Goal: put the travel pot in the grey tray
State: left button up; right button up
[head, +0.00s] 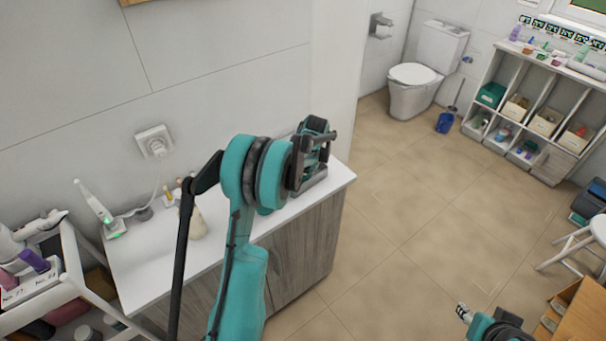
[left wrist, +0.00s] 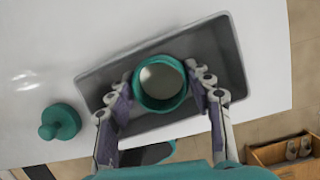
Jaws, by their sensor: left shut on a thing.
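The travel pot (left wrist: 161,104), a round teal pot with a pale, shiny round top, is between the purple-padded fingers of my left gripper (left wrist: 163,92) in the left wrist view. My left gripper is shut on it. The pot is over the grey tray (left wrist: 232,55), inside its outline; I cannot tell whether it touches the tray floor. In the head view the left gripper (head: 318,150) is above the grey tray (head: 314,183) at the counter's right end, and the pot is hidden. My right gripper (head: 463,312) is small at the bottom right, away from the counter, its opening unclear.
A teal knobbed object (left wrist: 60,122) stands on the white counter left of the tray. An electric toothbrush (head: 100,208) and a cream bottle (head: 196,222) are further left. A white cart (head: 75,262) stands at the left. The floor right of the counter is open.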

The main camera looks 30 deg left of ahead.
pick_arm(q)
jog(key=shift+r, duration=0.1)
jog(key=shift+f, duration=0.2)
jog(key=o, duration=1.3)
jog(key=shift+r, duration=0.1)
